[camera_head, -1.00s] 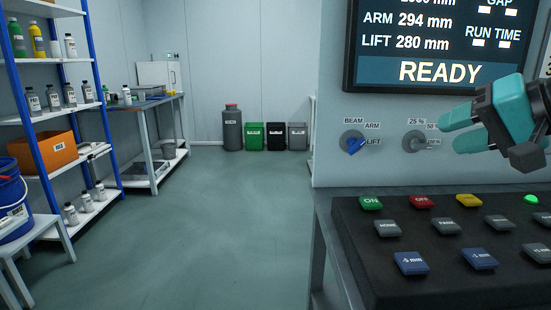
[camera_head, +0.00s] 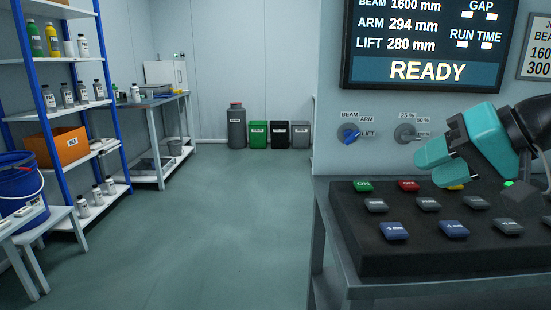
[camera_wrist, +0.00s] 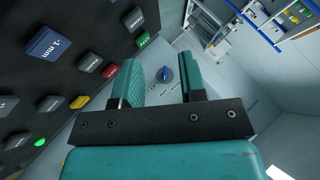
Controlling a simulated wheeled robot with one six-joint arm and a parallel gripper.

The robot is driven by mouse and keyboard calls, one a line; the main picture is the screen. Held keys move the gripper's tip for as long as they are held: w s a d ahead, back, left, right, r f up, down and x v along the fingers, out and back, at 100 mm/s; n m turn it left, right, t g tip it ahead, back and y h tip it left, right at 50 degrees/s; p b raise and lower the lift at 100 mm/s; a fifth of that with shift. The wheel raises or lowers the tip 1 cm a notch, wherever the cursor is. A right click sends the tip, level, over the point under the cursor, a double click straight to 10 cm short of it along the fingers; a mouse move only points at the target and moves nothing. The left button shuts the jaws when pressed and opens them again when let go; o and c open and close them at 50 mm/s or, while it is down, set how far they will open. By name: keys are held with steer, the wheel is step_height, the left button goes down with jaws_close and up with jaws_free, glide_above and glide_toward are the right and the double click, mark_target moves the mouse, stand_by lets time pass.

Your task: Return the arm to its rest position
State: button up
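My gripper (camera_head: 432,162) is teal, with a dark wrist. It hangs at the right of the head view in front of the wall panel, above the back part of the black button console (camera_head: 345,235). In the wrist view its two fingers (camera_wrist: 160,68) stand apart with nothing between them. The blue-handled selector knob (camera_head: 348,134) shows beyond that gap and also in the wrist view (camera_wrist: 164,74). The yellow button (camera_head: 455,187) is partly hidden behind the gripper in the head view. Much of my arm is outside the picture.
The display (camera_head: 430,70) reads READY. A second dial (camera_head: 405,133) is left of the gripper. The console sits on a grey table (camera_head: 330,225). Shelving with bottles and an orange bin (camera_head: 70,147) stands left, with a blue bucket (camera_head: 15,182). The middle floor is clear.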

steer(key=s+a+f+n+g+h, duration=0.1)
steer(key=s+a+f+n+g, duration=0.3)
steer(key=s+f, duration=0.3)
steer(key=s+a+f+n+g+h, duration=0.2)
steer(key=s+a+f+n+g, duration=0.15)
steer(key=s, duration=0.55)
step_height(320, 180, up, 23)
steer(key=p, duration=2.4)
steer(key=shift+a+n, duration=0.4)
steer(key=shift+n, duration=0.05)
